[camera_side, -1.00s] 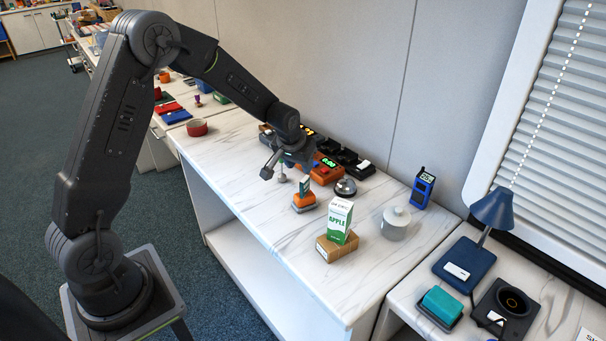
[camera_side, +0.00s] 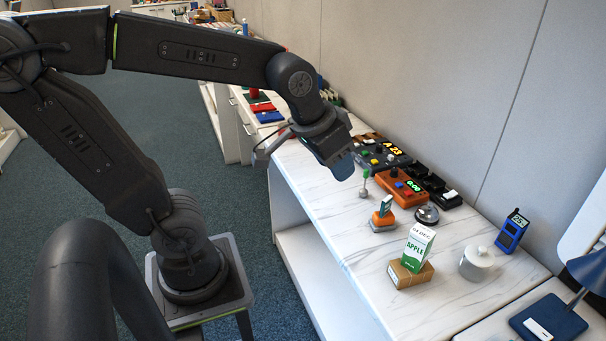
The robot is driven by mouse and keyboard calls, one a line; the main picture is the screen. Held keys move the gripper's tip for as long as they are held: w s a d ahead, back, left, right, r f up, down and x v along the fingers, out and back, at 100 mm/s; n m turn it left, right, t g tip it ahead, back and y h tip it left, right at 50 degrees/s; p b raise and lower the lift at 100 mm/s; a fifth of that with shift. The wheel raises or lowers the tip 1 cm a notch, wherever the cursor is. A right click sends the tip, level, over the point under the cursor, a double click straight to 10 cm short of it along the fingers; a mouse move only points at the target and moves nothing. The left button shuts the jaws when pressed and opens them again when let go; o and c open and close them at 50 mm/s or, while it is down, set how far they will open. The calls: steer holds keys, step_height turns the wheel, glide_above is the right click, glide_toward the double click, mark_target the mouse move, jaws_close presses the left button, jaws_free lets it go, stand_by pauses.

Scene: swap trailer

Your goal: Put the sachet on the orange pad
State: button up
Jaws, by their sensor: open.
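The orange pad (camera_side: 382,220) sits on a grey base on the white marbled counter. A small teal-green and white piece (camera_side: 386,206) stands upright on it and looks like the sachet; it is too small to be sure. My gripper (camera_side: 308,150) is open above the counter's left edge, up and to the left of the pad and apart from it. Its fingers are partly turned away, and I see nothing held between them.
A green-and-white apple carton (camera_side: 418,246) stands on a wooden block (camera_side: 410,273) in front of the pad.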

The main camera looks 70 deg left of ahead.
steer(key=s+d+m, duration=0.1)
steer(key=s+d, duration=0.1)
steer(key=s, duration=0.4)
steer(key=shift+s+h, duration=0.3)
steer(key=shift+s, duration=0.1)
